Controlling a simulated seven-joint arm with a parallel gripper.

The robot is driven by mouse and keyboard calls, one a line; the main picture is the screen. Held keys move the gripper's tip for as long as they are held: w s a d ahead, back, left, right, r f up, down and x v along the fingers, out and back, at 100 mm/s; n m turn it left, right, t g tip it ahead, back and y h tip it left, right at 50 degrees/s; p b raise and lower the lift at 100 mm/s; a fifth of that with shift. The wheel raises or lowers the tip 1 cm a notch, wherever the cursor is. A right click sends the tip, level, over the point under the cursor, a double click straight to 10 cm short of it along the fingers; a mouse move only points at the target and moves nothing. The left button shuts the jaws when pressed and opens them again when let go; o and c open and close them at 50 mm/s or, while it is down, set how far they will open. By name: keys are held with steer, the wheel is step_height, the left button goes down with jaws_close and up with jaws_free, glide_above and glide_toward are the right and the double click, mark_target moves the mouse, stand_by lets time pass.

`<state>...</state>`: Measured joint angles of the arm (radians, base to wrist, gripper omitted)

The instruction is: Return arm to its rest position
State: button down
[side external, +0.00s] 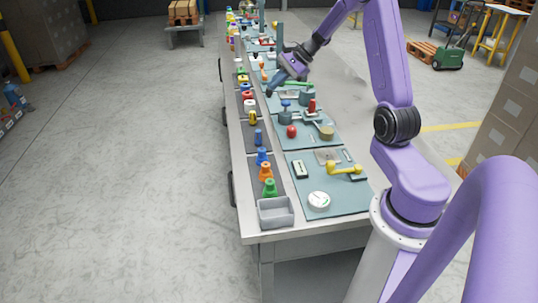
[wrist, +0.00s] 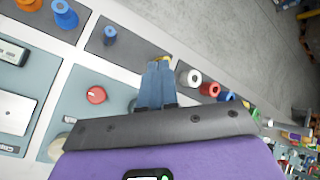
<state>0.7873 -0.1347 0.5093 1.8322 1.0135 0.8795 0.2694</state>
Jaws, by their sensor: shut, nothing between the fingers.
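My gripper (side external: 269,94) hangs over the long workbench, at the left part of its middle stretch, fingertips pointing down and left. In the wrist view my gripper (wrist: 160,66) shows its two blue-grey fingers pressed together with nothing between them. A yellow object (wrist: 168,58) shows just behind the fingertips; I cannot tell the gap between them. My purple arm reaches up and over the bench from its base at the right.
The bench (side external: 246,222) carries blue, orange and green (side external: 270,188) pieces, a grey bin (side external: 276,213), a white dial (side external: 319,200), a yellow handle (side external: 345,169) and a red knob (side external: 291,131). Posts (side external: 280,45) stand farther along the bench. Open floor (side external: 120,180) lies left.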

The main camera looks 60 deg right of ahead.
steer(key=s+a+r+n+g, duration=0.1)
steer(key=s+a+n+g, duration=0.2)
steer(key=s+a+n, duration=0.7)
steer(key=s+a+r+n+g, duration=0.15)
steer(key=a+n+g, duration=0.25)
steer(key=a, duration=1.2)
steer(key=s+a+n+h, duration=0.1)
steer(key=s+n+h, duration=0.1)
steer(key=s+n, duration=0.6)
steer(key=s+a+n+h, duration=0.2)
steer(key=s+n, duration=0.7)
steer(key=s, duration=0.5)
steer(key=shift+a+h, duration=0.25)
steer(key=shift+h, duration=0.15)
steer(key=c, duration=1.8)
jaws_free()
